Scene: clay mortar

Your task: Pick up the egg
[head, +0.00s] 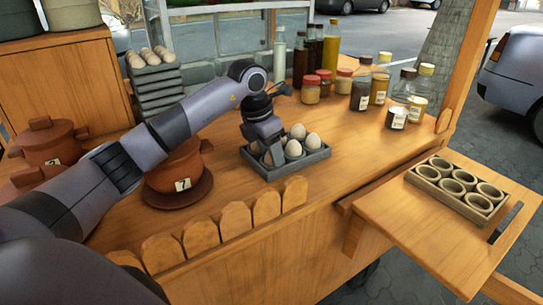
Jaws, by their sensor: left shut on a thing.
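Several pale eggs (293,149) sit in a grey tray (283,171) on the wooden counter. My left gripper (267,148) points down over the left part of this tray. It is shut on an egg, which is mostly hidden by the gripper and the neighbouring eggs. I cannot tell whether the held egg is clear of the tray. My right gripper is not in view.
Clay pots with lids (180,167) stand at the left. Bottles (330,50) and jars (360,92) stand behind the tray. A stack of egg trays (157,88) is at the back left. A tray of cups (457,187) lies on the right side shelf (420,228).

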